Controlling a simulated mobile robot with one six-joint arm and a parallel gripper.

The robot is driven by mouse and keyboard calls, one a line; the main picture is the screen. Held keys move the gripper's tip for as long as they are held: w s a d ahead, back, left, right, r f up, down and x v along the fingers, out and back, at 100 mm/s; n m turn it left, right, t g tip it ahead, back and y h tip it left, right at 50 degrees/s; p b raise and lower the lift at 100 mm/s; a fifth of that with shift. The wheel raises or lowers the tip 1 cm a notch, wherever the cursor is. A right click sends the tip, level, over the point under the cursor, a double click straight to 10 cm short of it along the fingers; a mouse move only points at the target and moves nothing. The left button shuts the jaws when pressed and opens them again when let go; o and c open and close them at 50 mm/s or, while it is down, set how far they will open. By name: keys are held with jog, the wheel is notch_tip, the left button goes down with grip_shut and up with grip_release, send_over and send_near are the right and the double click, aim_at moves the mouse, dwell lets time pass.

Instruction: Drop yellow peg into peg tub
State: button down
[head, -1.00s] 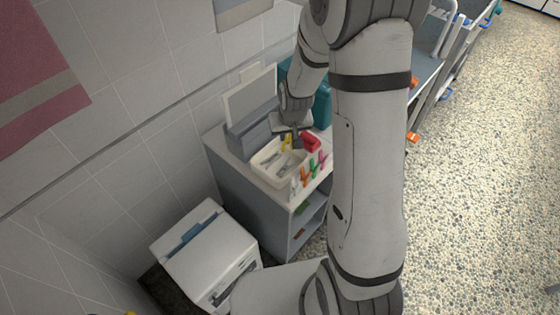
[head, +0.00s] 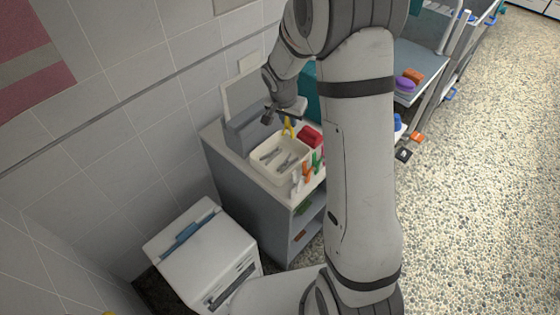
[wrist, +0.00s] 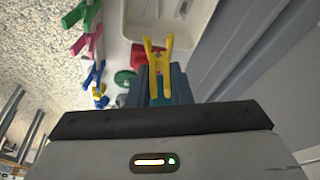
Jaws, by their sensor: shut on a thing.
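My gripper (wrist: 160,88) is shut on the yellow peg (wrist: 157,62), whose two prongs point away from the jaws. In the head view the yellow peg (head: 289,127) is above the counter, at the back edge of the pale tub. The pale tub (head: 268,172), which looks like the peg tub, stands on the counter with grey pieces inside. In the wrist view the tub (wrist: 130,22) lies beyond the peg's prongs; the peg appears above and near its rim. My gripper's fingertips are small and partly hidden in the head view.
Several coloured pegs, including a green peg (wrist: 92,16), stand along the counter's front edge. A red object (head: 310,136) lies right of the tub. A grey box with a raised panel (head: 250,130) stands behind left.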

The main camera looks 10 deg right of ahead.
notch_tip(320, 180, down, 6)
jog(key=b, duration=0.3)
dwell(0.3)
jog(key=c, duration=1.2)
grip_release()
jog(key=shift+c, duration=0.2)
jog(key=v, duration=0.8)
jog(key=s+r+n+y, duration=0.1)
jog(key=s+r+n, duration=0.2)
jog(key=s, duration=1)
jog(key=s+r+n+y, duration=0.1)
jog(key=s+r+n, duration=0.3)
jog(key=s, duration=0.9)
notch_tip(320, 180, up, 3)
jog(key=shift+d+r, duration=0.2)
jog(key=shift+d, duration=0.15)
